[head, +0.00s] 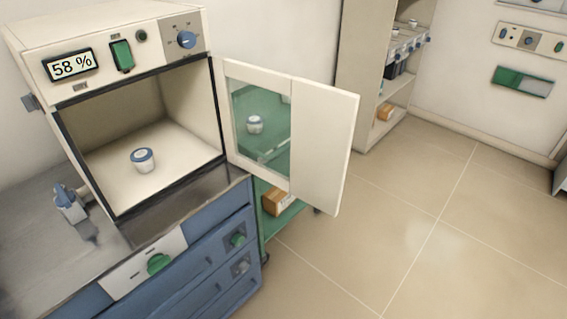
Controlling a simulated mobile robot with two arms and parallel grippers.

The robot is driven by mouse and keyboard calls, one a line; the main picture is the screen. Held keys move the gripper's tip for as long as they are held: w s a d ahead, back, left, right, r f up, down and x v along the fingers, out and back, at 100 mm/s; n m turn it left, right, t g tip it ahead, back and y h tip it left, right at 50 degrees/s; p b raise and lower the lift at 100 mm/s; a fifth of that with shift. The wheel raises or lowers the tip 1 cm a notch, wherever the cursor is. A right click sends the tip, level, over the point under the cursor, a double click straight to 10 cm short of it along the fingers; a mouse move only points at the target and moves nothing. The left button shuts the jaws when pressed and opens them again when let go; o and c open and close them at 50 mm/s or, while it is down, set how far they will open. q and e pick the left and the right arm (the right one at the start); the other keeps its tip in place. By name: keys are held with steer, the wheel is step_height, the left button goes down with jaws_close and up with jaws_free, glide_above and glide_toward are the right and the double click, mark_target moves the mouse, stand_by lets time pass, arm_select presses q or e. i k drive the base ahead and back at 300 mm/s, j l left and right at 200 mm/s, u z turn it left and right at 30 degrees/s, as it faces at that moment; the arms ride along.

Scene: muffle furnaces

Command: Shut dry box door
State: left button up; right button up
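The dry box (180,75) stands on a blue cabinet, its front lit by a display reading 58 %. Its door (325,145) is open, swung out to the right from the right edge of the opening. The door has a glass window (261,150) in its left part and a plain cream panel on the right. Inside the box a small white jar with a blue-grey lid (143,160) stands upright on the floor. Neither of my grippers is in view.
A blue-and-white fitting (70,203) sits on the grey worktop left of the box. A green cart (270,225) with a brown carton (277,202) stands behind the door. A cream shelf unit (360,80) is at the back. Tiled floor (430,230) at right is clear.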

mark_target(324, 116)
steer(key=k+u, duration=0.15)
steer(key=u, duration=1.35)
steer(key=l+u, duration=0.4)
steer(key=l, duration=0.2)
steer(key=l+u, duration=0.35)
steer(key=l, duration=0.3)
steer(key=l+u, duration=0.4)
steer(key=l, duration=0.2)
steer(key=k+l, duration=0.1)
steer(key=l, duration=0.3)
steer(key=k+l, duration=0.1)
steer(key=l, duration=0.3)
steer(key=k+l, duration=0.1)
steer(key=l, duration=0.3)
steer(key=k+l, duration=0.1)
steer(key=l, duration=0.3)
steer(key=k+l, duration=0.1)
steer(key=l, duration=0.3)
